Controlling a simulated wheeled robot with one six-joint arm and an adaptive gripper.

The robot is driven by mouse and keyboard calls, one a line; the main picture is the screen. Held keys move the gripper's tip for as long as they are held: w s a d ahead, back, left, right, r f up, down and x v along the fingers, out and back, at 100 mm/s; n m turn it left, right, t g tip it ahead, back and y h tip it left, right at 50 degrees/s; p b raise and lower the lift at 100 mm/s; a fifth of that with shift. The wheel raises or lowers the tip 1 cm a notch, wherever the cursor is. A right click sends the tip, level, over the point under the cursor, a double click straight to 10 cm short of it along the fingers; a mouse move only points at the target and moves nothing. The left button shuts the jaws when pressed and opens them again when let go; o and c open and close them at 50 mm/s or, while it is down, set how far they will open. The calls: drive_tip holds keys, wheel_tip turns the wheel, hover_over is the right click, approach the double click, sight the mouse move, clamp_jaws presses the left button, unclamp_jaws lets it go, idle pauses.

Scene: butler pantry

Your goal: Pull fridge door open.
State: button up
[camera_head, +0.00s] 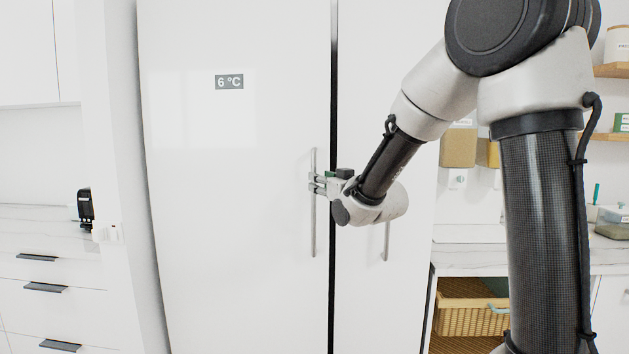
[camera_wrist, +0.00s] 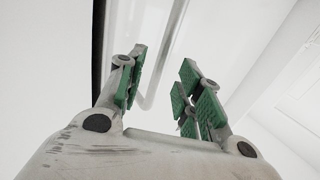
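The fridge's left door (camera_head: 230,200) is a tall white panel with a "6 °C" display (camera_head: 229,82); it looks closed. Its vertical metal handle (camera_head: 313,235) is near the door's right edge. My gripper (camera_head: 316,184) is at the upper-middle part of this handle. In the wrist view, the handle bar (camera_wrist: 163,60) runs between the green-padded fingers of my gripper (camera_wrist: 160,85). The fingers are apart, with a visible gap between the bar and the right-hand pads. Contact with the left-hand pads is unclear.
A second white door (camera_head: 365,290) with its own handle (camera_head: 386,243) stands right of a dark vertical gap. A counter with drawers (camera_head: 50,270) and a black device (camera_head: 85,207) is at left. Shelves and a wicker basket (camera_head: 465,315) are at right behind my arm.

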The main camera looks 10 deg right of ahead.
drive_tip(key=x, duration=0.5)
clamp_jaws()
